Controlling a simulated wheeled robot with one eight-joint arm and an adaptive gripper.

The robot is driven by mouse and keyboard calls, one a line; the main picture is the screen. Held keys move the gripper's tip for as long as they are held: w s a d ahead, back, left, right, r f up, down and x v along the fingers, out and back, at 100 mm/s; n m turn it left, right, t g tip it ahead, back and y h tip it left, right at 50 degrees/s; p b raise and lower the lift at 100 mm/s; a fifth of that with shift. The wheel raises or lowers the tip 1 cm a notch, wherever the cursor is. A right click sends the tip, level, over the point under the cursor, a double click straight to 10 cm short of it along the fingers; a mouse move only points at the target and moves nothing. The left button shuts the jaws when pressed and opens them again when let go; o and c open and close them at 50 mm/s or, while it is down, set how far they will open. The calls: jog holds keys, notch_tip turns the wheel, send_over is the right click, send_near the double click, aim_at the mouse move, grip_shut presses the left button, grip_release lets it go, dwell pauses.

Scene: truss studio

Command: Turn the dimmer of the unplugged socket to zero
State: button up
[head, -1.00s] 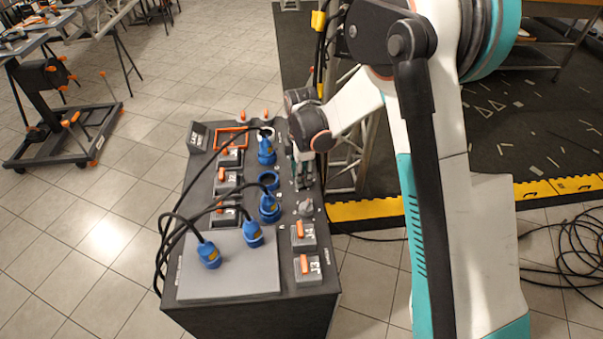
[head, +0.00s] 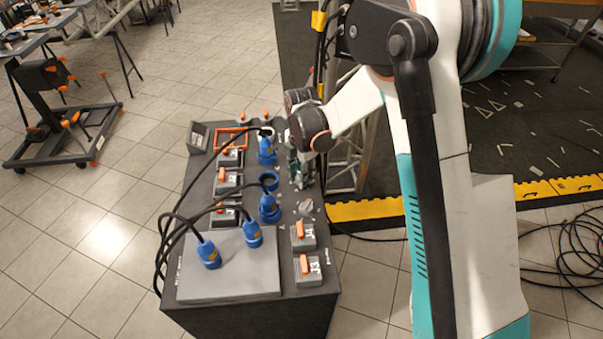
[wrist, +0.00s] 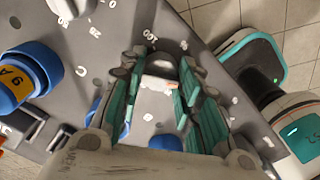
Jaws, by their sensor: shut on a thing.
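The grey console (head: 240,313) carries several blue plugs with black cables. A blue socket ring (head: 269,179) with a dark opening and no plug in it sits in its middle column. My gripper (head: 301,178) points down at the console to the right of that ring. In the wrist view, its green-padded fingers (wrist: 163,78) are shut on a grey dimmer knob (wrist: 169,64), which is partly hidden. White scale marks lie around the knob; I cannot read its setting. Another grey dimmer knob (head: 305,208) shows just nearer, beside a plugged socket (head: 269,207).
Grey switch boxes with orange levers (head: 304,235) stand at the console's near right. A truss (head: 345,165) and a yellow-edged mat (head: 365,210) lie to the right.

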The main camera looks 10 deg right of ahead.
jog(key=o, duration=1.1)
jog(key=shift+r, duration=0.15)
notch_tip(320, 180, up, 12)
jog(key=shift+f, duration=0.15)
